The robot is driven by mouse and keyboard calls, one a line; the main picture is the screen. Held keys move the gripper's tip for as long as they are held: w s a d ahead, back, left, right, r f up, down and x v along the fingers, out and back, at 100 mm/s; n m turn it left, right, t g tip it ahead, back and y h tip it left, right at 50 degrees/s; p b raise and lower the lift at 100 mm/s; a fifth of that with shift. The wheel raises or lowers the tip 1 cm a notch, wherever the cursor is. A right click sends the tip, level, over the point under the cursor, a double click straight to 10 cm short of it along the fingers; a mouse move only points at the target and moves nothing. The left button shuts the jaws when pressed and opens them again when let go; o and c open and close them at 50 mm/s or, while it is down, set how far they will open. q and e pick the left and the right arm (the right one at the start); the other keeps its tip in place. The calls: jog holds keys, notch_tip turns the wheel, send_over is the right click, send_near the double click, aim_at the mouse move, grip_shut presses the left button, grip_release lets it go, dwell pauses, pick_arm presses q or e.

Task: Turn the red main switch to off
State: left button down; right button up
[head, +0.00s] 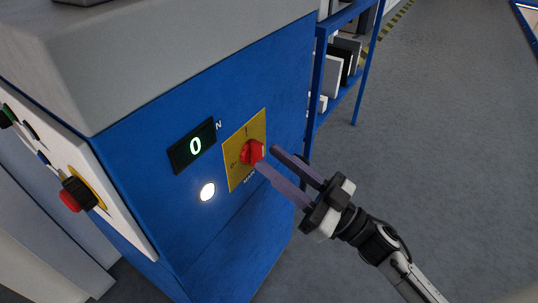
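The red main switch (252,152) sits on a yellow plate (233,172) on the blue side of the machine (210,245). The plate carries small marks, one at the top and a "0" at its left. My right gripper (267,160) reaches in from the lower right with its two fingers apart, the tips close to the switch's right side. I cannot tell whether a fingertip touches the switch. My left gripper is out of view.
A display (193,146) reading 0 and a lit white round lamp (208,191) are left of the plate. A white panel (118,215) at the left carries a red push button (72,199). A blue shelf (317,75) stands behind. Open grey floor lies at the right.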

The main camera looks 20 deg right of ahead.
aim_at(255, 154)
jog(key=shift+x, duration=1.1)
jog(key=shift+f, duration=0.1)
grip_shut()
